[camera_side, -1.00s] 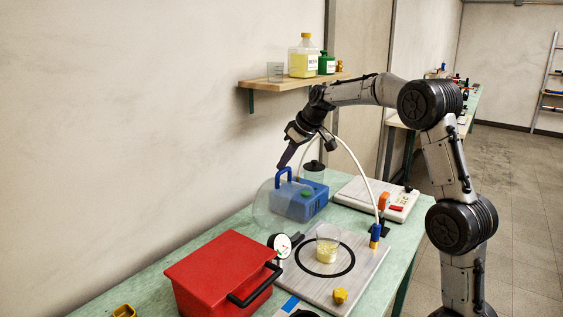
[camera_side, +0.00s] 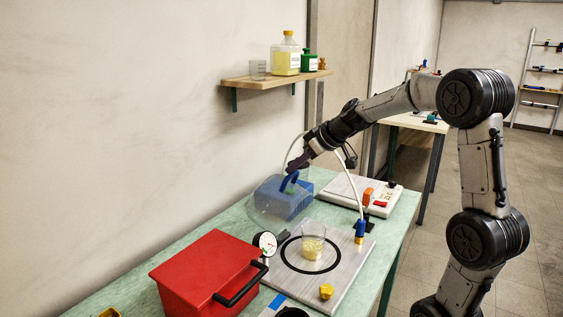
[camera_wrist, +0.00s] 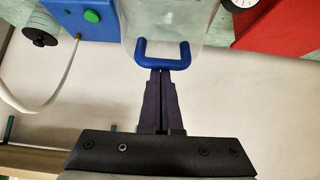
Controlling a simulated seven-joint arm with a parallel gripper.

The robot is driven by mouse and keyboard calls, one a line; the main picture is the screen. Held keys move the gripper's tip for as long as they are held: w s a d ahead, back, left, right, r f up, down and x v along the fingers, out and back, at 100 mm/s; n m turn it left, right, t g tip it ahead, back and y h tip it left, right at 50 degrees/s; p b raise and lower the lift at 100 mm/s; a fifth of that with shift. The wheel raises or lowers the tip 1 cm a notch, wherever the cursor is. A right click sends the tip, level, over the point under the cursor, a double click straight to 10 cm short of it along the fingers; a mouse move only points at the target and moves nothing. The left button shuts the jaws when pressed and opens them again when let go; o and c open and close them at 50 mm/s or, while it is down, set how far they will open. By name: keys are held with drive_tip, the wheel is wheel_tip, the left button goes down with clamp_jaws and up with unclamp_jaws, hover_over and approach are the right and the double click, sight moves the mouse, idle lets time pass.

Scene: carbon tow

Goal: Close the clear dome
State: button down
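The clear dome (camera_side: 268,207) stands tilted open behind the plate (camera_side: 345,262), in front of a blue box. Its blue handle (camera_side: 291,180) is at the top; in the wrist view the handle (camera_wrist: 162,63) is a U-shaped bar on the dome (camera_wrist: 165,25). My gripper (camera_side: 291,170) is at the handle. In the wrist view my gripper's fingers (camera_wrist: 161,73) are close together, with their tips at the handle bar. I cannot tell whether they touch it. A beaker of pale yellow liquid (camera_side: 313,245) stands inside the black ring (camera_side: 285,257) on the plate.
A red box (camera_side: 205,270) with a black handle and a gauge (camera_side: 266,244) are left of the plate. The blue box (camera_side: 297,200) is behind the dome. A white hose (camera_side: 355,187) arches to the plate's right corner. A yellow knob (camera_side: 326,291) is in front.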

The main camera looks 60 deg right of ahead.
drive_tip(key=s+f, duration=0.4)
drive_tip(key=s, duration=0.3)
drive_tip(key=s+f, duration=0.4)
drive_tip(key=s, duration=0.3)
drive_tip(key=shift+s, duration=0.4)
drive_tip(key=shift+f, duration=0.1)
